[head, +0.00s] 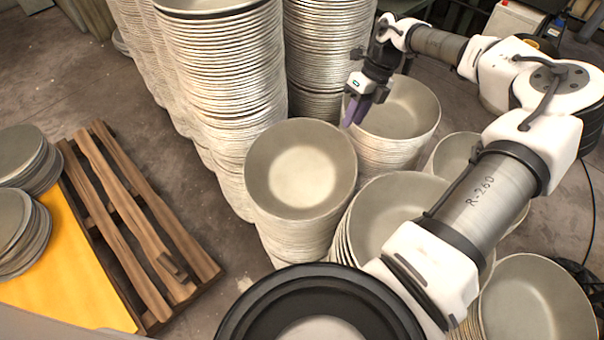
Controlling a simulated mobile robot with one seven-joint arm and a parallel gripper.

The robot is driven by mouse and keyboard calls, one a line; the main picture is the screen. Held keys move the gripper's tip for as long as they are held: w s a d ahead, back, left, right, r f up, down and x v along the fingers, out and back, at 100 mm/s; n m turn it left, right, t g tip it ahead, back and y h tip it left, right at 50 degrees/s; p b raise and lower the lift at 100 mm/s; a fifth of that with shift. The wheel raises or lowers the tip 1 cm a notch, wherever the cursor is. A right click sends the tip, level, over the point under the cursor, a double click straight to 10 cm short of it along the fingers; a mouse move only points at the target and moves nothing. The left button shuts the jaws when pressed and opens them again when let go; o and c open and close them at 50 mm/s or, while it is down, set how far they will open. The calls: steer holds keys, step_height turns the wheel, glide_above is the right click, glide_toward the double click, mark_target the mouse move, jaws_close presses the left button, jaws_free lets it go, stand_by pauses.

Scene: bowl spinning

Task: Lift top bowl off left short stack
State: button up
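The left short stack shows a wide grey metal bowl (300,172) on top, its inside facing up, with nested rims below it. Another short stack, topped by a similar bowl (405,108), stands behind and to the right. My gripper (354,115) has purple fingers pointing down. In the picture its fingertips are at the left rim of the back right bowl, above and right of the left short stack's top bowl. No bowl is seen lifted in it. The finger gap is too small to read, and contact with a rim cannot be told.
Tall bowl stacks (230,70) stand close behind the left short stack. More low stacks (388,215) (535,300) stand to the right, partly under my arm. A wooden pallet (135,220) and flat discs (22,160) on a yellow surface (60,270) are at left. Bare floor lies between pallet and stacks.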

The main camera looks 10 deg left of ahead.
mark_target(341, 135)
steer(key=x, duration=0.4)
steer(key=shift+a+f, duration=0.15)
steer(key=shift+f, duration=0.05)
steer(key=x, duration=0.2)
steer(key=p+x, duration=0.1)
steer(key=x, duration=0.1)
steer(key=shift+w+a+f, duration=0.1)
steer(key=shift+w+a, duration=0.15)
steer(key=shift+a, duration=0.2)
steer(key=shift+s+a+f, duration=0.1)
steer(key=shift+s+f, duration=0.05)
steer(key=shift+f, duration=0.35)
jaws_close()
steer(key=shift+r, duration=0.1)
